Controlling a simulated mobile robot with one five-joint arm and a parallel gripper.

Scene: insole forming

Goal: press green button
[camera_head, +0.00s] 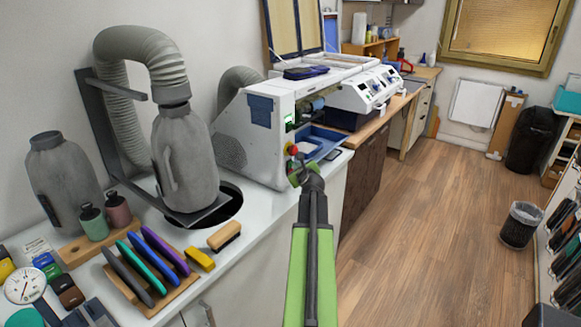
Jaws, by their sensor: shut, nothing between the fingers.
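A white machine (262,135) stands on the counter, its front panel facing right. A small green spot (289,118) shows high on that panel; it looks like the green button, but it is too small to be sure. A red knob (292,149) sits lower on the panel. My gripper (297,174) is at the end of my green arm, just below the red knob in the picture and well below the green spot. It is shut and empty. Its fingertips are small and partly blend with the panel, so I cannot tell whether they touch it.
A blue tray (318,143) projects from the machine, right of the panel. A second white machine (358,92) stands behind. Grey bottles, a hose (122,110) and colored tools (150,262) occupy the left counter. The wooden floor (420,220) is open at right; a bin (521,224) stands there.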

